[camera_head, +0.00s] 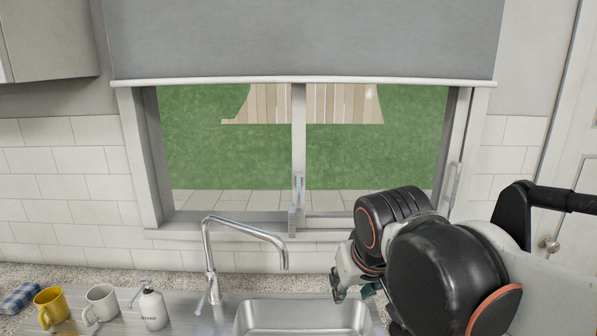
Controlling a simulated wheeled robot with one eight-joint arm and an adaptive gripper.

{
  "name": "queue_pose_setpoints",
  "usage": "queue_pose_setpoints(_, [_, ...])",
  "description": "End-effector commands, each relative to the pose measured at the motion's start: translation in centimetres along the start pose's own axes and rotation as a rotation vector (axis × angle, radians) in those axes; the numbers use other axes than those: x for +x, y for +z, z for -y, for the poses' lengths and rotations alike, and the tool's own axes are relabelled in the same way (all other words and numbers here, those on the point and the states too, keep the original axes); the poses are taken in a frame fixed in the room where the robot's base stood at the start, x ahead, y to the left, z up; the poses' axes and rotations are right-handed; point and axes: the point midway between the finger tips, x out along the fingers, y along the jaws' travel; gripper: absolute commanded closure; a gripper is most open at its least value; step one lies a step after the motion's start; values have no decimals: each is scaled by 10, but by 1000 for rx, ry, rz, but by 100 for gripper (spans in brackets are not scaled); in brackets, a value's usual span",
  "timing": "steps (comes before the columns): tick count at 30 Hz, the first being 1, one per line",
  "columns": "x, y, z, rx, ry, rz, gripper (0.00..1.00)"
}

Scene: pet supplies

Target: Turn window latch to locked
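The window (299,150) is above the sink, with a centre frame bar and a grey blind over its upper part. A small grey latch (297,190) sits low on the centre bar. It looks upright, but is too small to tell whether it is locked. A vertical handle (452,183) shows on the right side of the window frame. My gripper (338,287) is low over the right part of the sink, below and to the right of the latch and apart from it. Its fingers are small and partly hidden by my arm.
A tall faucet (215,255) rises left of the sink (300,318), its spout reaching below the latch. A soap bottle (151,305), a white mug (101,302), a yellow mug (50,306) and a blue cloth (19,297) are on the left counter. A door handle (547,243) is at right.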

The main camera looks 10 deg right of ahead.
Motion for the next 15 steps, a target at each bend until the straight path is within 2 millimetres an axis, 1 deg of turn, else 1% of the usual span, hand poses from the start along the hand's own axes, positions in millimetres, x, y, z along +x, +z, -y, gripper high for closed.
queue_pose_setpoints(1, [-16,-30,3,0,10,13,67])
queue_pose_setpoints(2, [-20,-42,4,4,18,22,67])
queue_pose_setpoints(3, [-25,-59,7,8,28,32,67])
queue_pose_setpoints(8, [-39,-124,17,25,73,72,67])
queue_pose_setpoints(9, [-42,-140,21,29,84,81,67])
queue_pose_setpoints(15, [-48,-216,40,53,149,119,67])
